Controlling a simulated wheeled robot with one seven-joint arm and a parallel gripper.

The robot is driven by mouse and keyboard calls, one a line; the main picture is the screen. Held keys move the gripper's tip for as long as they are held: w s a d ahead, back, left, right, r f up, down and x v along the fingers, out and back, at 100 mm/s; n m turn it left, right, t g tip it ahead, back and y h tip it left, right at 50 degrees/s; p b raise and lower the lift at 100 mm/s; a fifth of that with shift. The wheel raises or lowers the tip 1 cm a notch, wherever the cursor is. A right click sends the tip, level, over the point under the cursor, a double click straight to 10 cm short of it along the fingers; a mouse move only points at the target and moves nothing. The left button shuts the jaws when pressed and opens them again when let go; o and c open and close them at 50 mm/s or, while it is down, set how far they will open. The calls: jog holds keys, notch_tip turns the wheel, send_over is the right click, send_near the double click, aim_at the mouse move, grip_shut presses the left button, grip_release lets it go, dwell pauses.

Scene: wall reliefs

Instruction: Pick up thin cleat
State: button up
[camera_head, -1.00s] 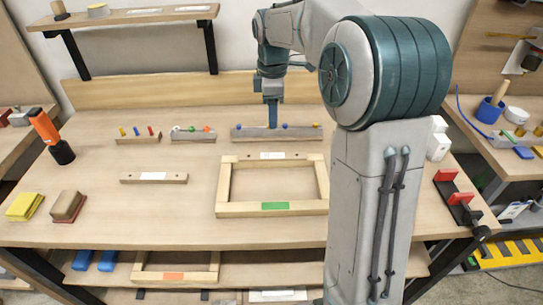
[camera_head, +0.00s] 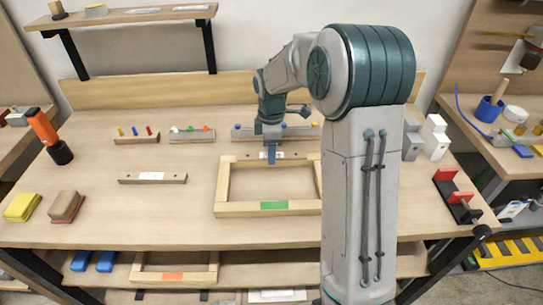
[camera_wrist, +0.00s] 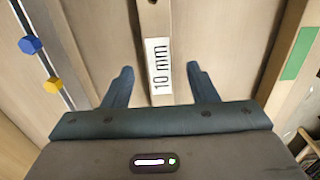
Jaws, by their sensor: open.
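A thin wooden cleat with a white label reading "10 mm" shows in the wrist view (camera_wrist: 153,22). It lies between the two blue fingers of my gripper (camera_wrist: 159,72), which are open and apart from its sides. In the head view my gripper (camera_head: 271,156) points down over this cleat (camera_head: 249,156) at the back bar of the wooden frame, and partly hides it. A second cleat (camera_head: 128,179) lies on the bench to the left. It also has a white label, too small to read.
The wooden frame (camera_head: 222,190) with a green label lies in front. Behind are a grey rail (camera_head: 240,133) with coloured knobs and two smaller racks (camera_head: 137,139) (camera_head: 191,137). Sanding blocks (camera_head: 66,205) sit at left, a red clamp (camera_head: 452,194) at right.

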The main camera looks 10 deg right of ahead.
jog(key=shift+f, duration=0.3)
jog(key=c, duration=1.1)
jog(key=shift+r, duration=0.15)
